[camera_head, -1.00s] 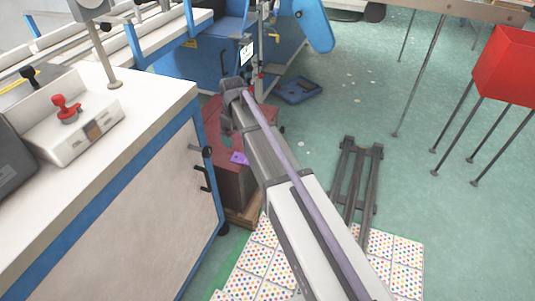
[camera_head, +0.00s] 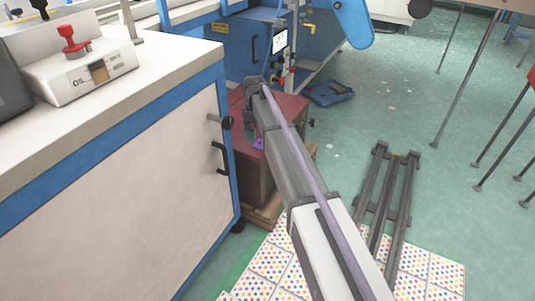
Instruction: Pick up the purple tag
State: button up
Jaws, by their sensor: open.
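The purple tag (camera_head: 258,143) is a small flat piece on the top of a dark red box (camera_head: 289,107). It lies just left of my arm, near the box's front edge. My arm reaches from the lower right up over the box. My gripper (camera_head: 249,131) hangs at the arm's far end, small and dark, just above the box top and beside the tag. Its fingers are too small to make out clearly. The tag looks apart from it, with nothing seen held.
A white cabinet with blue edges (camera_head: 110,190) stands close on the left, with black handles (camera_head: 221,158). A blue machine (camera_head: 235,45) is behind the box. A dark metal frame (camera_head: 387,195) lies on the green floor at right. Dotted sheets (camera_head: 432,268) lie in front. Floor at right is mostly clear.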

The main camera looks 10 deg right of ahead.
aim_at(257, 142)
notch_tip(257, 142, down, 5)
jog(key=b, duration=0.5)
jog(key=shift+f, duration=0.2)
jog(key=shift+r, duration=0.25)
jog(key=shift+f, duration=0.1)
jog(key=shift+c, duration=0.3)
jog(key=c, duration=0.9)
